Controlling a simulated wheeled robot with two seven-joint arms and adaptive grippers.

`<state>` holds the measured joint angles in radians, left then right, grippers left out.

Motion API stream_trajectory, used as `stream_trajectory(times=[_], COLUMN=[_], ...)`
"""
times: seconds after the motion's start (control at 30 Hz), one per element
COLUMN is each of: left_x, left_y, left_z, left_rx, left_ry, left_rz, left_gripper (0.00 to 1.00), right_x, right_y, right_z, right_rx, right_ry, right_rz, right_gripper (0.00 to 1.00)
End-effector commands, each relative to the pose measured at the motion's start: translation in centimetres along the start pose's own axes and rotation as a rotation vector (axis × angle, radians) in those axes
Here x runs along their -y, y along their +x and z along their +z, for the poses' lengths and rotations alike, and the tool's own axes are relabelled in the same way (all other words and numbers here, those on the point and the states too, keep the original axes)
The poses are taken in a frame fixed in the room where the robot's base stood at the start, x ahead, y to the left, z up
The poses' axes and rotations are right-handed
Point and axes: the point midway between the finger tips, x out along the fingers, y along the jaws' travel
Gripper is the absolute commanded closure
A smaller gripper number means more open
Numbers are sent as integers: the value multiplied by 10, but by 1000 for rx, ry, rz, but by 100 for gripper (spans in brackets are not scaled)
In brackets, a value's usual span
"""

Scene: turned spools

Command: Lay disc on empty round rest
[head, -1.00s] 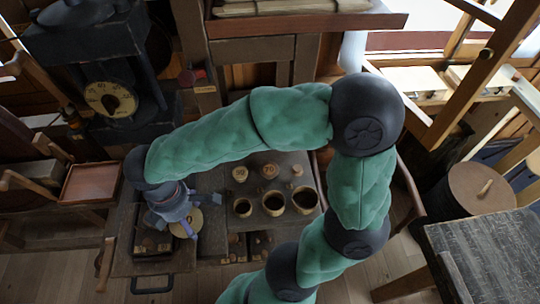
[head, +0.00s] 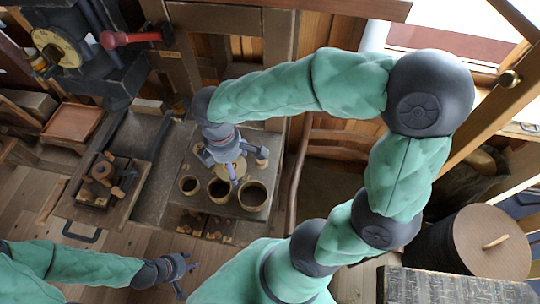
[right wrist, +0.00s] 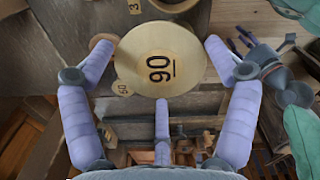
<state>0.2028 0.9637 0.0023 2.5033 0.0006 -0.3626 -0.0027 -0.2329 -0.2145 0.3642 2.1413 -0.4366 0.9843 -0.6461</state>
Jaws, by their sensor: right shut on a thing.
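My right gripper (head: 233,162) is shut on a pale wooden disc (head: 238,169), which it holds above or at the back of three round cup-like rests. In the right wrist view the disc (right wrist: 162,62) is marked 90 and sits between the fingers. I cannot tell whether the disc touches anything. My left gripper (head: 189,277) is empty, fingers spread, in front of the bench.
A wooden tray (head: 92,217) with loose pieces stands at left on the bench. A large lidded drum (head: 490,245) and a dark table (head: 440,288) stand at right.

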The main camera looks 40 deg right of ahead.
Motion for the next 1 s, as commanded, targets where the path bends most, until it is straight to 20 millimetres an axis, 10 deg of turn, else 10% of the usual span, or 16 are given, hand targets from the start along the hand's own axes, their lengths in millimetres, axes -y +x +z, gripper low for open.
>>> stream_trajectory(times=[0.5, 1.0], left_x=[8, 12], left_y=[22, 34], left_z=[-1, -1], left_rx=[0, 0], left_ry=[0, 0], left_rz=[0, 0], left_gripper=[60, 60], right_x=[-51, -66], right_y=[63, 103], right_z=[79, 102], right_rx=[1, 0], right_ry=[6, 1], right_rz=[-4, -3], right_gripper=[29, 29])
